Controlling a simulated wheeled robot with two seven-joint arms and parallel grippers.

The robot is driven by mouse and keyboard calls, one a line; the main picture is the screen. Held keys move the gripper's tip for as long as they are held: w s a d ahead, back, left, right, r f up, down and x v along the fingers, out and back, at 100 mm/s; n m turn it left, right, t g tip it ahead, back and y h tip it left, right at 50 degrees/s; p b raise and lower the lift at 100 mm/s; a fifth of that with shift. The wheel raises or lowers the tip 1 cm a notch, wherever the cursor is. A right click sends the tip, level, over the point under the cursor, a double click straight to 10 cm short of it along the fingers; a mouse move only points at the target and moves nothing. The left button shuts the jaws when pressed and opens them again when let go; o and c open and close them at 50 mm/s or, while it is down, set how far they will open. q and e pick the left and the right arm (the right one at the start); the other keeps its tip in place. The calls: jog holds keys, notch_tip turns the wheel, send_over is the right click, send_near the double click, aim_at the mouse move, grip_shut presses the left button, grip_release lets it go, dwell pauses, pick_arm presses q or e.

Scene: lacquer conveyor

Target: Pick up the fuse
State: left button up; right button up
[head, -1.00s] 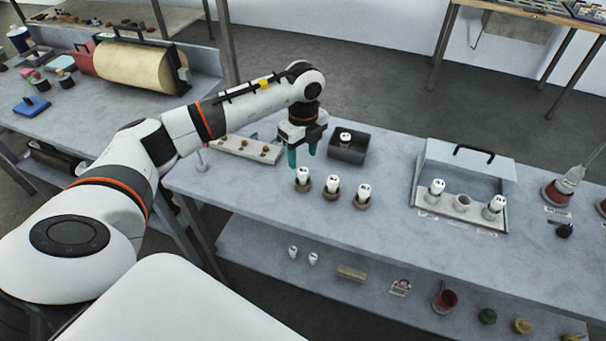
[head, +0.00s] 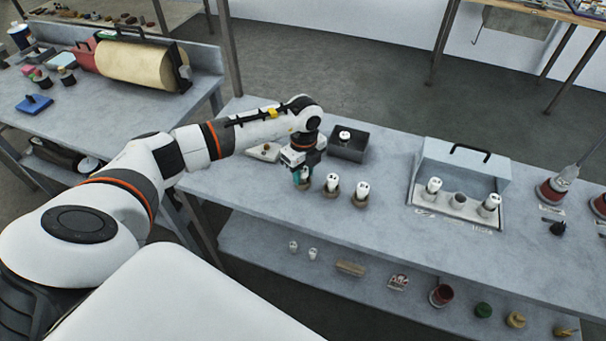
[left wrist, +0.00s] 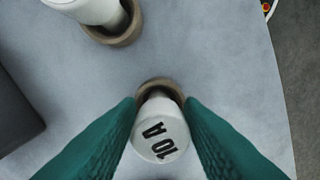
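My left gripper (head: 301,172) is lowered at the left end of a row of three white fuses in brown round sockets. Its green fingers hug a white fuse (head: 305,173). In the left wrist view this fuse (left wrist: 160,137), marked 10 A, lies between the two fingertips (left wrist: 160,102), with hardly any gap at its sides. Its lower end is in the brown socket (left wrist: 158,84). The middle fuse (head: 332,182) and the right fuse (head: 362,189) stand upright in their sockets. My right gripper is not in view.
A dark open box (head: 348,144) with a white piece in it stands just behind the row. A lidded grey case (head: 460,165) with white fuses is farther right. A light holder plate (head: 262,152) lies behind my gripper. The bench front is clear.

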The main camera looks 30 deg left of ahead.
pick_arm(q)
jog(key=c, duration=0.6)
jog(key=shift+r, duration=0.1)
